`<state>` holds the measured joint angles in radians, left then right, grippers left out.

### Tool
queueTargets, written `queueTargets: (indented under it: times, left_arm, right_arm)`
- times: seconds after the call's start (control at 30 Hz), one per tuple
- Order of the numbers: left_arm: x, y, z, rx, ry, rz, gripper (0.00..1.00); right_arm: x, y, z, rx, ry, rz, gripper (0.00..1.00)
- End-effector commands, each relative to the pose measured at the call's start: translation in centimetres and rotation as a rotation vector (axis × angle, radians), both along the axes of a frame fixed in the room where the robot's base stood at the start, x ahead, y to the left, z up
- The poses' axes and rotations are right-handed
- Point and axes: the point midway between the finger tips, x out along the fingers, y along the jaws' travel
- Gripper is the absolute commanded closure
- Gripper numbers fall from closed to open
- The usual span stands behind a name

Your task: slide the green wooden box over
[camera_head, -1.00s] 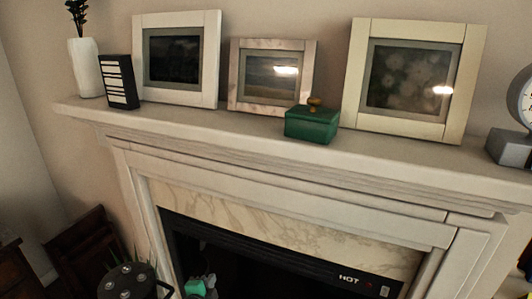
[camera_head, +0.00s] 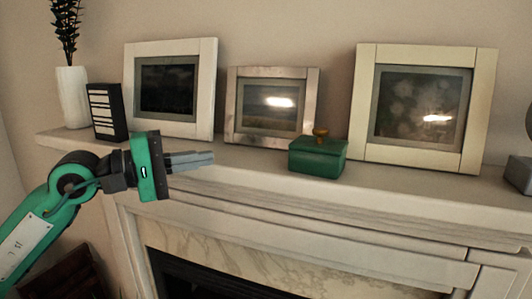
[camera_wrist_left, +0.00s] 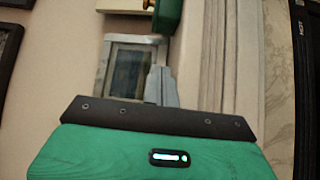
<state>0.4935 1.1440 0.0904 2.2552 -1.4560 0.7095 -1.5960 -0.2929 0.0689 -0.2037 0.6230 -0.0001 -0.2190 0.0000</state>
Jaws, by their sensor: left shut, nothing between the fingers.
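The green wooden box (camera_head: 318,158) with a brassy knob on its lid sits upright on the mantel shelf (camera_head: 250,180), in front of the gap between the middle and right frames. My left gripper (camera_head: 212,160) is shut and empty. It points right along the front of the shelf, to the left of the box and clearly apart from it. In the left wrist view the shut fingers (camera_wrist_left: 160,86) point towards the box (camera_wrist_left: 167,14), which is cut off at the top edge. My right gripper is not in view.
Three picture frames lean on the wall: white (camera_head: 170,88), middle (camera_head: 272,105) and cream (camera_head: 423,108). A white vase (camera_head: 73,97) and a black box with white stripes (camera_head: 106,112) stand at the left. A grey object (camera_head: 519,174) stands at the right. Shelf is clear beside the green box.

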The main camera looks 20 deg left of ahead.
Motion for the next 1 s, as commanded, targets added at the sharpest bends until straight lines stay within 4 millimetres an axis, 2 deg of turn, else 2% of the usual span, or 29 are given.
queueTargets:
  times: [0.27,0.7,1.0]
  left_arm:
    - [1.8,-2.0,0.7,0.002,-0.002,-0.002,1.0]
    - [6.8,-7.5,0.6,-0.002,0.001,-0.003,1.0]
    - [6.5,-10.7,0.2,0.001,0.002,-0.001,1.0]
  right_arm:
    - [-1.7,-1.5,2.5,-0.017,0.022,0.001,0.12]
    - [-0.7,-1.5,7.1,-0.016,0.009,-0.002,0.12]
    - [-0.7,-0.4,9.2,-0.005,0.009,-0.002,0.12]
